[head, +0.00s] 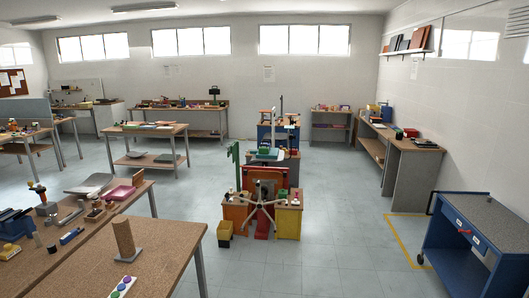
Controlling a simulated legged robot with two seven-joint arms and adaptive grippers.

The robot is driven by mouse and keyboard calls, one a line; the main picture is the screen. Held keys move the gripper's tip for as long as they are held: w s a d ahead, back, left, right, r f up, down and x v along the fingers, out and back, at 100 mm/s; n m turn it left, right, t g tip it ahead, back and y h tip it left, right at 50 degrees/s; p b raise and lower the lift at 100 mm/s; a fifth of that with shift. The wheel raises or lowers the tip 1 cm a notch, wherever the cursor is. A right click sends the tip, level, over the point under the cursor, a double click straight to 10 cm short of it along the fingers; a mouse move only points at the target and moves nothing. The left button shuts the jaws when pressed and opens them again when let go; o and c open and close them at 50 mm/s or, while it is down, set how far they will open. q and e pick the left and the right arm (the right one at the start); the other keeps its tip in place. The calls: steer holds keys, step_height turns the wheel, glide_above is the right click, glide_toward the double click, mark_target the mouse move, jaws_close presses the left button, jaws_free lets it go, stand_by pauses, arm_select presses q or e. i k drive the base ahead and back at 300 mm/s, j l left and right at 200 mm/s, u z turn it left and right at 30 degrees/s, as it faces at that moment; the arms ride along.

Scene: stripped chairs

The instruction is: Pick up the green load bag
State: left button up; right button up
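A small green item (263,151) lies on top of a workstation in the middle of the room; it is too small to tell whether it is the green load bag. A tall green post (236,166) stands to its left. Neither of my grippers is in view.
A brown workbench (160,262) with several small objects is close at the left. A blue cart (462,262) stands at the right beside yellow floor tape. A chair base (262,208) with splayed legs is at the front of the central workstations. Grey floor is free on both sides of these.

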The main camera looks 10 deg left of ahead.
mark_target(262, 150)
steer(key=i+z, duration=0.2)
steer(key=i, duration=0.45)
steer(key=i+l, duration=0.1)
steer(key=i, duration=1)
steer(key=i+l+u, duration=0.1)
steer(key=i, duration=1.05)
steer(key=i+z, duration=0.2)
steer(key=i, duration=0.35)
steer(key=i+z, duration=0.2)
steer(key=i, duration=0.35)
steer(key=i+j+z, duration=0.2)
steer(key=i, duration=0.35)
steer(key=i+j+z, duration=0.2)
steer(key=i, duration=0.35)
steer(key=i+u, duration=0.2)
steer(key=i, duration=0.3)
steer(key=i+l+u, duration=0.2)
steer(key=i, duration=0.35)
steer(key=i+l+u, duration=0.2)
steer(key=i, duration=0.3)
steer(key=i+l+u, duration=0.2)
steer(key=i, duration=0.35)
steer(key=i+u, duration=0.15)
steer(key=i, duration=0.5)
steer(key=i+u, duration=0.15)
steer(key=i, duration=0.5)
steer(key=i+l+u, duration=0.15)
steer(key=i, duration=0.5)
